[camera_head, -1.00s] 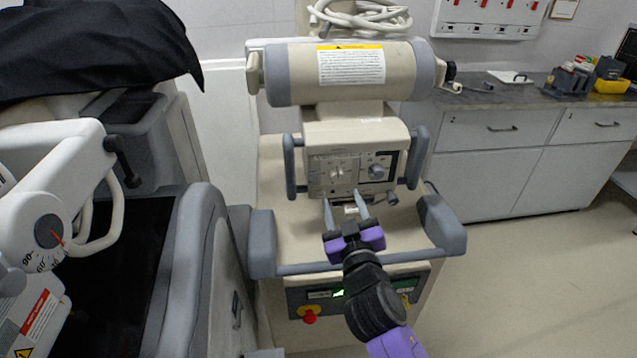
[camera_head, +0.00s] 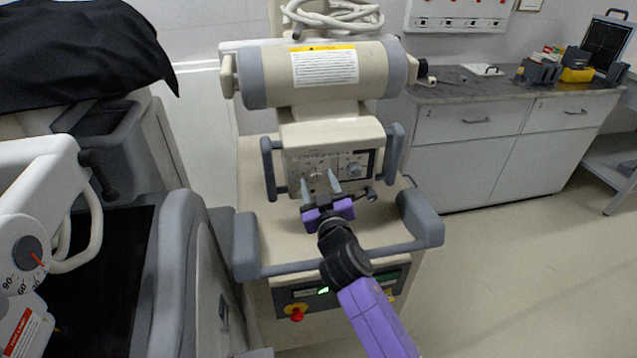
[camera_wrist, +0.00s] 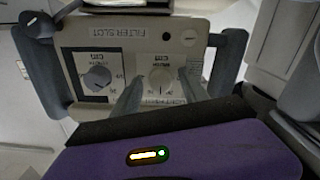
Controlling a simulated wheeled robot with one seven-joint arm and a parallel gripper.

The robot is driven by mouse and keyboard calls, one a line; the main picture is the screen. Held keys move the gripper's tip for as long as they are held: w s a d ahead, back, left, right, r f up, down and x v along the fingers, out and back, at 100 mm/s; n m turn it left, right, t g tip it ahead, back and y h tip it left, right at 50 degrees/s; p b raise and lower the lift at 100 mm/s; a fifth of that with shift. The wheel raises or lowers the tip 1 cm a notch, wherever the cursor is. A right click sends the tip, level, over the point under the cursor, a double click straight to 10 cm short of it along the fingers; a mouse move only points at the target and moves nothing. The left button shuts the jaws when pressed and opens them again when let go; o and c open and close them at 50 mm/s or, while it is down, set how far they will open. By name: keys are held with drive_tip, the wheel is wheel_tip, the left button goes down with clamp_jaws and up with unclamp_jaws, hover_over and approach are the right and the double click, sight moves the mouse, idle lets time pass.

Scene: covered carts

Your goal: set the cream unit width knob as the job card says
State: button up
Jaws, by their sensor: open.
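The cream unit (camera_head: 258,215) stands ahead, with a control panel carrying two knobs on its front box. In the wrist view the panel appears upside down. One pale knob (camera_wrist: 161,84) with a pointer sits on the light section, and a grey knob (camera_wrist: 97,78) sits on the dark-bordered section. Lettering beside them is too small to tell surely which is width. My gripper (camera_head: 319,180) is open, pointing at the panel. In the wrist view its fingers lie either side of the pale knob, with no clear contact. I cannot make out a job card.
Grey handles (camera_head: 269,168) flank the panel, and a grey rail (camera_head: 335,259) crosses the front. A white-armed machine (camera_head: 42,180) with a dial is at left. A counter (camera_head: 450,92) is at back right. Floor (camera_head: 520,270) at right is clear.

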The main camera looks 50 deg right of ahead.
clamp_jaws()
drive_tip(key=shift+d+n+p, duration=0.1)
drive_tip(key=shift+n+p, duration=0.55)
drive_tip(key=shift+n, duration=2.15)
drive_tip(key=shift+s, duration=0.1)
unclamp_jaws()
